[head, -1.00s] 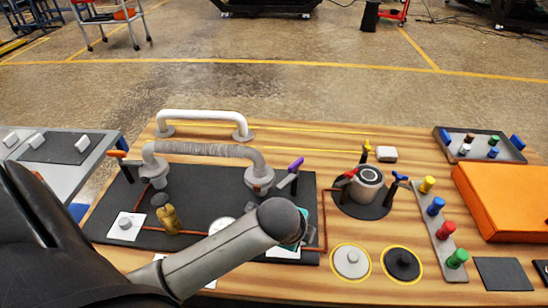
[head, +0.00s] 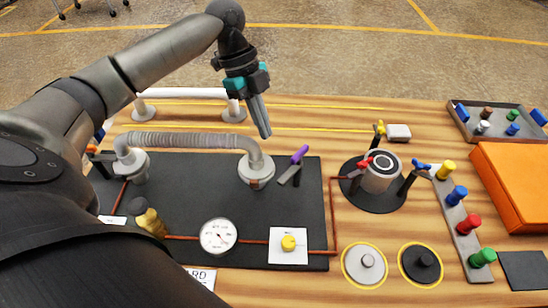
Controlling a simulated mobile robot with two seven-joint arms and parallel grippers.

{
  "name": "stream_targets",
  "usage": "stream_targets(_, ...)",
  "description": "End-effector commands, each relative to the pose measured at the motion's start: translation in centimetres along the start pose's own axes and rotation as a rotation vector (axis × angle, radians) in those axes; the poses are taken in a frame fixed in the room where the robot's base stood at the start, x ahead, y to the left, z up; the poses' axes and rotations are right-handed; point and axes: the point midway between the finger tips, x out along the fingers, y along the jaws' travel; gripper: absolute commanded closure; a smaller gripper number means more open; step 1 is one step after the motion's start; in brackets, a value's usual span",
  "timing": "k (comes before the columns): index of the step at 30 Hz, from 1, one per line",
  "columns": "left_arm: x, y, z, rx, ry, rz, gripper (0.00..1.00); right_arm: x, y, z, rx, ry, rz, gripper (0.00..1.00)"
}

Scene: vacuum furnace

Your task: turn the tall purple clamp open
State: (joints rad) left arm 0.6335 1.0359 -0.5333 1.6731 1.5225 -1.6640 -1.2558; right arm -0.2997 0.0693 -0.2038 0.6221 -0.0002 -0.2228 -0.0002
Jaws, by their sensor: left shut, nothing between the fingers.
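The tall purple clamp (head: 299,155) stands on the dark panel, just right of the hose's right end flange. Its purple handle tilts up to the right above a dark grey bracket. My left gripper (head: 264,132) comes down from above with its fingers together and nothing between them. Its fingertips appear just above and left of the purple clamp, apart from it in the picture. How far above the table they are is hard to tell. The grey ribbed hose (head: 195,141) runs to the flange (head: 256,172) beside the clamp. My right gripper is not in view.
A chamber (head: 380,173) with red, yellow and blue clamps stands to the right. A pressure gauge (head: 220,236), yellow knob (head: 288,243) and brass valve (head: 148,218) lie nearer. A white handle bar (head: 180,93) is behind the hose. An orange box (head: 515,185) is far right.

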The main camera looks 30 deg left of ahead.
Motion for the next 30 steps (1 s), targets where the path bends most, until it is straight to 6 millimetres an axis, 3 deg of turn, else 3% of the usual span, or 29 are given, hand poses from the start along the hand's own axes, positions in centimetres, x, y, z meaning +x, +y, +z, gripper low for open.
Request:
stream_targets(5,1.2,0.0,0.0,0.004,0.007,0.003,1.00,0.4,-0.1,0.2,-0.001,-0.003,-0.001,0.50)
stream_targets(18,8.6,0.0,0.0,0.003,0.007,0.002,1.00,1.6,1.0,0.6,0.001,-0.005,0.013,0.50)
stream_targets(30,9.8,0.0,0.0,0.003,0.005,0.000,1.00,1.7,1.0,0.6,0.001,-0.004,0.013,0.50)
